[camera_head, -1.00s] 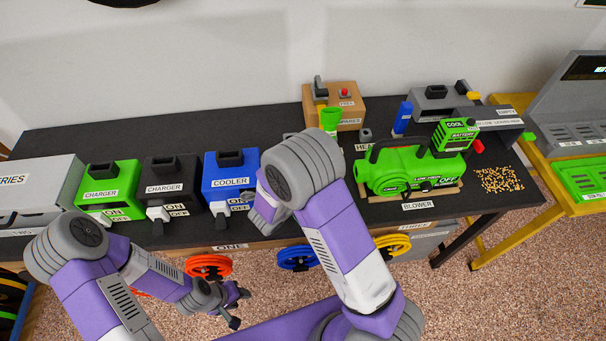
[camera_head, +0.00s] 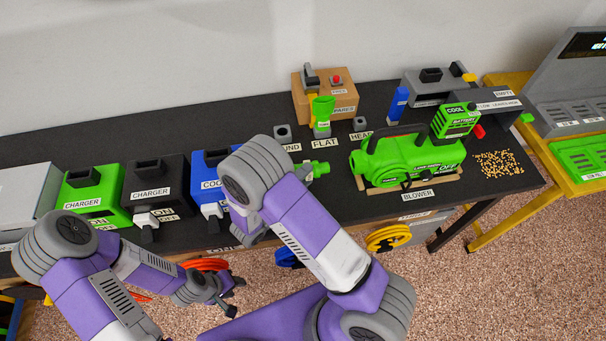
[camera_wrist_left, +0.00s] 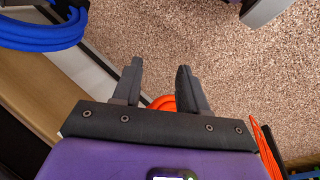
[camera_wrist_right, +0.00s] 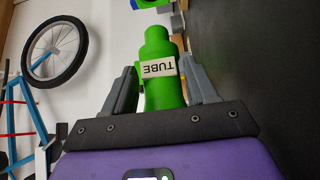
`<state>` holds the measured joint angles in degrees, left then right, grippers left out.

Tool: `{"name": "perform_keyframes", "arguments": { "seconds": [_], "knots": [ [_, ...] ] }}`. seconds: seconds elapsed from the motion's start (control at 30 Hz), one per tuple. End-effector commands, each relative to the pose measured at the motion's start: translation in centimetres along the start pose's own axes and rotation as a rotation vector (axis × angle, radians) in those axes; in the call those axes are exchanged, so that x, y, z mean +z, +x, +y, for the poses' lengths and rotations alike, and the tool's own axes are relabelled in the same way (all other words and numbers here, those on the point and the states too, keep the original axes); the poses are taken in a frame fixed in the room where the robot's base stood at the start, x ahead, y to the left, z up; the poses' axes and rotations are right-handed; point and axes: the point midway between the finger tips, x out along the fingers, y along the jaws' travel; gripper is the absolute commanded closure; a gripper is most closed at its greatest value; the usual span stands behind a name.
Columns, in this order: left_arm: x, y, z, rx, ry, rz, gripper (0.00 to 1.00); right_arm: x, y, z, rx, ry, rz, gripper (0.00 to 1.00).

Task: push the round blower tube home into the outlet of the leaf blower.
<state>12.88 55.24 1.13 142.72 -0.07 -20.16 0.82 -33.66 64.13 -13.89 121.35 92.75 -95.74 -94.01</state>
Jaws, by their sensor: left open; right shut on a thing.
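The green round blower tube, labelled TUBE, shows in the right wrist view (camera_wrist_right: 160,90). My right gripper (camera_wrist_right: 158,76) is shut on it, with the narrower end pointing away from the palm. In the head view the tube (camera_head: 319,168) pokes out from behind my right arm, low over the table, aimed towards the leaf blower. The green leaf blower (camera_head: 400,158) sits on its base at the right, its outlet facing left. A gap separates tube and outlet. My left gripper (camera_head: 232,302) is open and empty below the table's front edge; it also shows in the left wrist view (camera_wrist_left: 157,85).
The ROUND holder (camera_head: 283,134) looks empty. The FLAT holder carries a green flared piece (camera_head: 322,108); the HEAT holder (camera_head: 360,125) stands beside it. A cardboard box (camera_head: 343,90) is behind. Chargers and the blue cooler (camera_head: 207,164) line the left. Orange pellets (camera_head: 498,167) lie right.

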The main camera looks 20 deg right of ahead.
Motion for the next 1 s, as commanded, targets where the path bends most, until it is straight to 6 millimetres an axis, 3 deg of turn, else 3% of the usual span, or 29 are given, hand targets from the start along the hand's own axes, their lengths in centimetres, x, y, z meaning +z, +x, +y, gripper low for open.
{"name": "perform_keyframes", "arguments": {
  "seconds": [0.5, 1.0],
  "knots": [
    [0.1, -1.4, 0.5, 0.0, 0.0, 0.0, 0.57, 2.9, 3.9, 0.1, 0.001, 0.0, -0.002, 0.85],
    [0.1, -1.5, 0.6, 0.0, 0.0, 0.0, 0.57, 3.5, 4.6, 0.0, 0.0, 0.001, -0.001, 0.85]
  ]
}}
